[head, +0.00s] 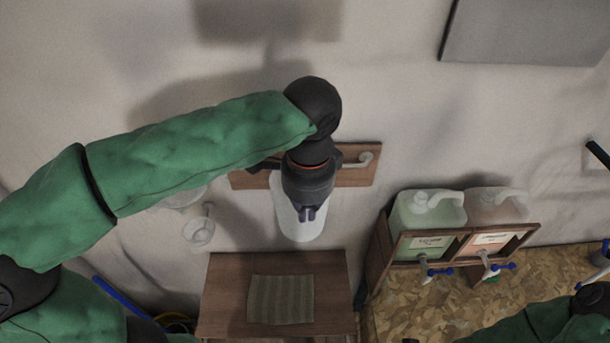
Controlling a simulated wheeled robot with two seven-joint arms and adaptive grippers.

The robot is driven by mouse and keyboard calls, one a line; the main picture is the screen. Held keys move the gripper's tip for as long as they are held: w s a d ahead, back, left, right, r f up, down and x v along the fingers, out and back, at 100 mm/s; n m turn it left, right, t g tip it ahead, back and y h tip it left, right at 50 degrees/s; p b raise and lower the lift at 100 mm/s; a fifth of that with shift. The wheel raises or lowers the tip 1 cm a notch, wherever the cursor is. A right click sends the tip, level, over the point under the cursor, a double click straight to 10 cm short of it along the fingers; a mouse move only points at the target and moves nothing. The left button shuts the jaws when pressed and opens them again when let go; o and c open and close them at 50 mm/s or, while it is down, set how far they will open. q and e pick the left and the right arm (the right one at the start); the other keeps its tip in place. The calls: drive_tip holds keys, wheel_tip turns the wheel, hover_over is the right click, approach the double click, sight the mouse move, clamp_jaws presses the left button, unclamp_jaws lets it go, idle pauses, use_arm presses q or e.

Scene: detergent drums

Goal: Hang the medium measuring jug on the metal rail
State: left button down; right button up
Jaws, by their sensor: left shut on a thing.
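My left gripper (308,213) points down in the middle of the head view, shut on a pale translucent jug (289,221). I take this to be the medium measuring jug; the gripper hides much of it, including its handle. Behind the gripper is a wooden wall board (350,178). A pale metal piece with a curled end (365,160), which looks like the rail's right end, shows on it. My arm and wrist hide the rest of the rail. I cannot tell whether the jug touches the rail. My right gripper is not in view.
Clear vessels (199,232) are to the left of the held jug. Below it is a wooden surface (225,285) with a striped cloth (281,299). At the right, a wooden rack (381,246) holds a green drum (415,211) and a pinkish drum (490,207) with blue taps.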

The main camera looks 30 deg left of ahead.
use_arm(q)
drive_tip(key=shift+r, duration=0.3)
drive_tip(key=shift+w+a, duration=2.6)
drive_tip(key=shift+w, duration=1.55)
drive_tip(key=shift+f+b, duration=3.35)
drive_tip(key=shift+f, duration=1.95)
drive_tip(key=c, duration=1.3)
unclamp_jaws()
drive_tip(key=shift+c, duration=0.2)
